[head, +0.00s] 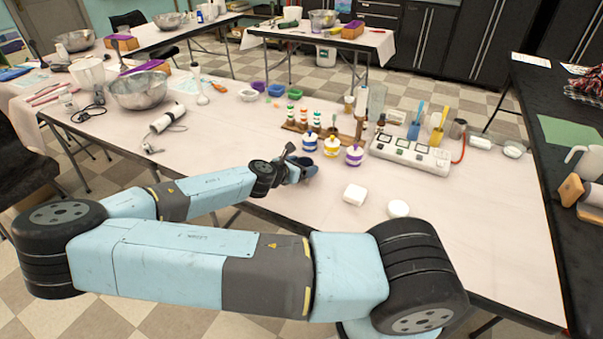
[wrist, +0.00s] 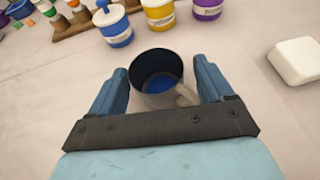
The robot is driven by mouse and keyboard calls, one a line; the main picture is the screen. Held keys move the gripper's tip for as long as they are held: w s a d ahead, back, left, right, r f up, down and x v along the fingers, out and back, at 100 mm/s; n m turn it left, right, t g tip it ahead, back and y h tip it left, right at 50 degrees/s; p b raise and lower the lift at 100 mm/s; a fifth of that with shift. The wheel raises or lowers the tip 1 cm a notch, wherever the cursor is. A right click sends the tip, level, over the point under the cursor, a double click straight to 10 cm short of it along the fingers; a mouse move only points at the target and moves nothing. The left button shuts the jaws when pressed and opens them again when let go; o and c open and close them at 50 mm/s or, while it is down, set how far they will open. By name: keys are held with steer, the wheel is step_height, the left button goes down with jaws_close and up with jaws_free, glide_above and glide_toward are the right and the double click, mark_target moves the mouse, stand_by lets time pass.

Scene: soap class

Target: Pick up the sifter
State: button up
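The sifter, a dark metal cup (wrist: 163,64) with a pale handle, stands on the table in the wrist view. It lies between the two blue fingers of my gripper (wrist: 162,92), one finger on each side. The fingers are spread wide, with narrow gaps to the cup. The inside of the cup is dark with blue at the bottom. In the head view my gripper (head: 300,168) is low over the table's front part, and the sifter cannot be made out clearly there.
Blue, yellow and purple-labelled jars (head: 332,146) stand just beyond my gripper. A white soap block (head: 354,194) and a round white piece (head: 398,208) lie to the right. A wooden bottle rack (head: 325,133) is behind the jars. The table's left front is clear.

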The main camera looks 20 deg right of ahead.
steer(key=c, duration=0.8)
